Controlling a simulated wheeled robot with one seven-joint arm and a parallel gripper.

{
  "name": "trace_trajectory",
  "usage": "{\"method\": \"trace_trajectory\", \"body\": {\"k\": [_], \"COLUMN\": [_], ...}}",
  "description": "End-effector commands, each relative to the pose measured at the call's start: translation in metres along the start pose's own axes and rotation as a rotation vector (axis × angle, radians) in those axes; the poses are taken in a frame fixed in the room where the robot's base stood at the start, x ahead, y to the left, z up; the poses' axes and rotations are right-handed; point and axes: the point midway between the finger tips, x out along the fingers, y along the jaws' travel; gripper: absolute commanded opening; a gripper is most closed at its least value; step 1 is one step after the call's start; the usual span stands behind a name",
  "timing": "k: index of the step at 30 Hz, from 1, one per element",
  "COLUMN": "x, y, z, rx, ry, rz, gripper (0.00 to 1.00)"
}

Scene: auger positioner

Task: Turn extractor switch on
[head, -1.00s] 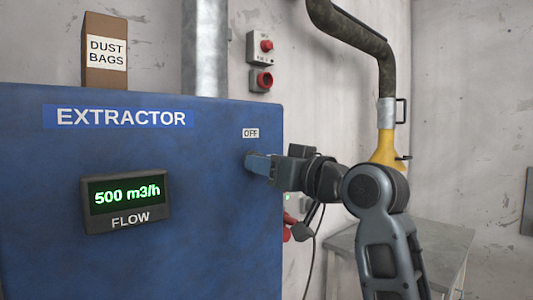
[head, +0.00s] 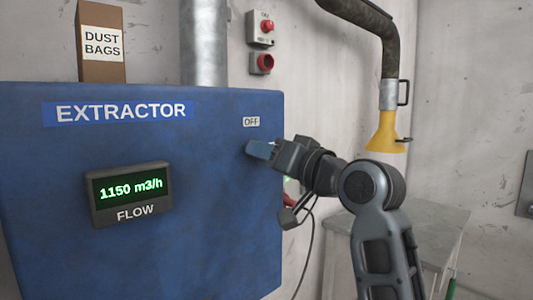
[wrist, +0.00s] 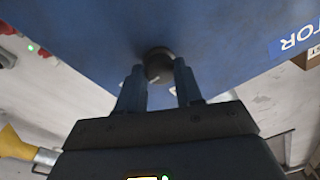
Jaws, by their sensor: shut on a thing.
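The blue extractor cabinet (head: 60,180) fills the left of the head view. Its flow display (head: 131,190) reads 1150 m3/h in green. A small OFF label (head: 251,121) is on its front near the right edge. My gripper (head: 262,150) is at the cabinet front just below that label, hiding the switch in the head view. In the wrist view, a dark round knob (wrist: 158,66) sits on the blue panel between the two fingertips of my gripper (wrist: 160,80). My gripper is shut on the knob.
A dust bags box (head: 102,45) and a metal duct (head: 205,45) rise above the cabinet. Red-button boxes (head: 261,28) are on the wall behind. A yellow hose nozzle (head: 384,134) hangs over a grey table (head: 420,228) to the right.

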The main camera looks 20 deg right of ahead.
Motion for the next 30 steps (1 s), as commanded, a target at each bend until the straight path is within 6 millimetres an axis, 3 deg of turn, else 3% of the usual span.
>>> {"method": "trace_trajectory", "body": {"k": [4, 5, 12, 22, 30], "x": [0.0, 0.0, 0.0, -0.005, -0.045], "y": [0.0, 0.0, 0.0, 0.001, 0.002], "z": [0.0, 0.0, 0.0, 0.0, 0.001], "rx": [0.001, 0.001, 0.0, -0.001, -0.002], "ry": [0.0, 0.0, 0.0, 0.002, 0.004], "rz": [0.0, 0.0, 0.0, 0.0, 0.001], "gripper": [0.05, 0.36, 0.59, 0.61, 0.61]}}
